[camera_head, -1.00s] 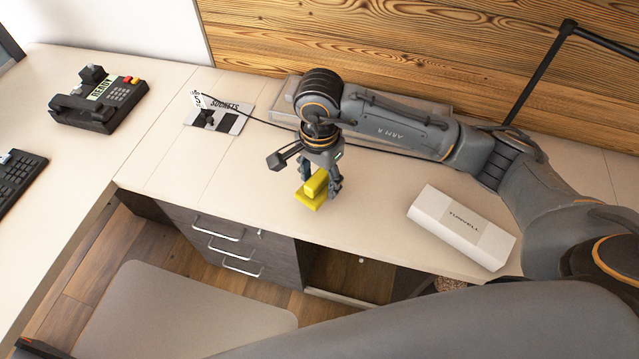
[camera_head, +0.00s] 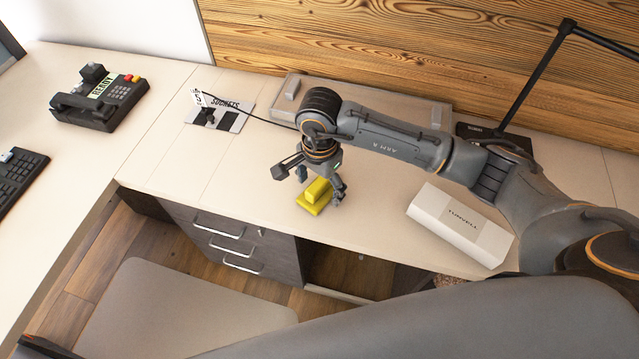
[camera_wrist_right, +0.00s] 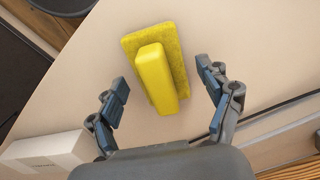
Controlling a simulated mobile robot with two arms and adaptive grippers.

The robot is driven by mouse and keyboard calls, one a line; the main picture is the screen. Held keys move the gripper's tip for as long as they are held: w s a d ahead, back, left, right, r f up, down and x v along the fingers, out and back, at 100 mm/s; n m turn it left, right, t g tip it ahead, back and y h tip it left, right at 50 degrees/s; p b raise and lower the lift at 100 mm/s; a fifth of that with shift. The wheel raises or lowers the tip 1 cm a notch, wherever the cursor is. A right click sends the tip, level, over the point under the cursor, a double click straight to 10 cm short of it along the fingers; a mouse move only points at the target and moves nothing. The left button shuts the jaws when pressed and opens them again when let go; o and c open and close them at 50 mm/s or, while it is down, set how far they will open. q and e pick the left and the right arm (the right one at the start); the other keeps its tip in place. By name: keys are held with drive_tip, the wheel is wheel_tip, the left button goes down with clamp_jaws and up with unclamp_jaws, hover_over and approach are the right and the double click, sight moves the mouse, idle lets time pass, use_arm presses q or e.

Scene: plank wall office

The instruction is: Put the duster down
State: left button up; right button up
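The yellow duster (camera_head: 315,197) lies on the pale desk top near its front edge, above the dark drawer unit. In the right wrist view the duster (camera_wrist_right: 156,72) shows its block handle up on a flat pad. My right gripper (camera_head: 321,187) is just above it. In the wrist view the right gripper (camera_wrist_right: 166,95) is open, with one finger on each side of the handle and a gap on both sides. My left gripper is not in view.
A white box (camera_head: 460,225) lies on the desk to the right. A sockets panel (camera_head: 219,115) with a cable is to the left, and a phone (camera_head: 98,100) is farther left. A grey flat case (camera_head: 375,103) lies behind my right arm. Bare desk lies left of the duster.

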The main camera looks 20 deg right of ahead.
sight(319, 183)
drive_tip(key=shift+r+p, duration=0.3)
drive_tip(key=shift+w+r, duration=0.1)
drive_tip(key=shift+r, duration=0.3)
wheel_tip(319, 183, up, 11)
drive_tip(key=b, duration=0.1)
drive_tip(key=shift+b, duration=0.4)
